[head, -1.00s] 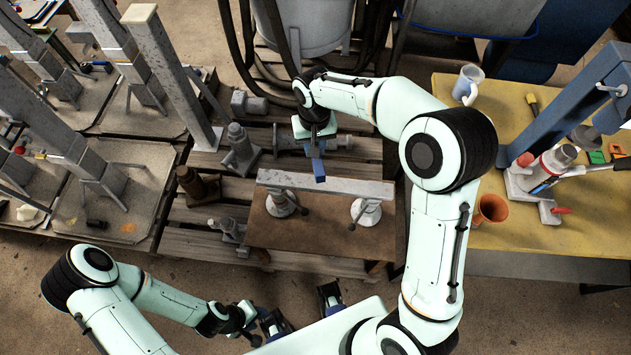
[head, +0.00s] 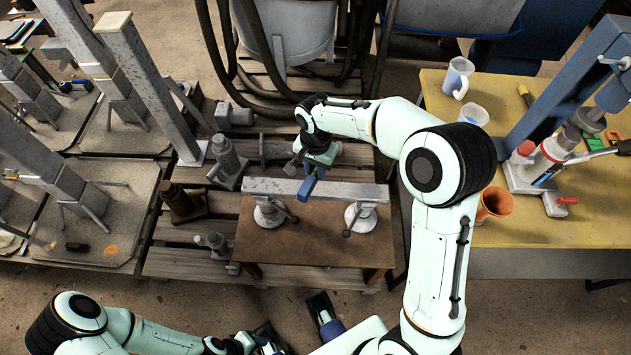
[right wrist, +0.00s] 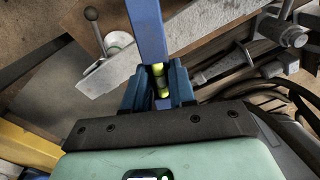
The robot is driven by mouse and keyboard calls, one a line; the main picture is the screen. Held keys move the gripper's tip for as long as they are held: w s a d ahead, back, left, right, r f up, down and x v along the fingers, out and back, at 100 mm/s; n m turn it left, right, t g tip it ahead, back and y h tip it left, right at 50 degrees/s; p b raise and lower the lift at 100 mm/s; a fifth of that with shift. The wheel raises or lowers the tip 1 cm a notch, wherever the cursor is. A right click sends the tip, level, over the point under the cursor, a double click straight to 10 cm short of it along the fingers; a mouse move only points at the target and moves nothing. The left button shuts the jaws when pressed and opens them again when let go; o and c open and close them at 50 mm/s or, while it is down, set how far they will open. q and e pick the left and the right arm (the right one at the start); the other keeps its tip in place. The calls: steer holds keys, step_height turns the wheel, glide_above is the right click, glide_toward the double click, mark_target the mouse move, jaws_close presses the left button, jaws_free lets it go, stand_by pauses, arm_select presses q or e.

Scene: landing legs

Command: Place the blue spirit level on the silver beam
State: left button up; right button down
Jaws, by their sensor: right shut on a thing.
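The blue spirit level (head: 307,189) is held in my right gripper (head: 314,170). In the right wrist view the level (right wrist: 148,30) runs out from between the blue fingers (right wrist: 160,88), its yellow-green vial showing between them. In the head view the level overlaps the middle of the silver beam (head: 350,192) and lies across its length. I cannot tell whether it touches the beam. The beam also shows behind the level in the right wrist view (right wrist: 108,76). My left gripper (head: 295,325) is low in the head view, empty, its fingers apart.
The beam rests on two round jacks, left (head: 267,215) and right (head: 361,217), on a brown board (head: 310,245). Metal legs and jacks crowd the left. A yellow table (head: 455,220) with an orange cup (head: 495,203) stands right. Hoses hang behind the right gripper.

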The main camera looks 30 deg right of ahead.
mark_target(316, 188)
steer(key=shift+f+b, duration=0.35)
steer(key=shift+f, duration=2.85)
steer(key=shift+f, duration=0.2)
steer(key=c, duration=0.9)
jaws_free()
step_height(316, 188, up, 12)
steer(key=shift+r+p, duration=0.25)
steer(key=shift+p, duration=0.55)
steer(key=shift+f, duration=0.1)
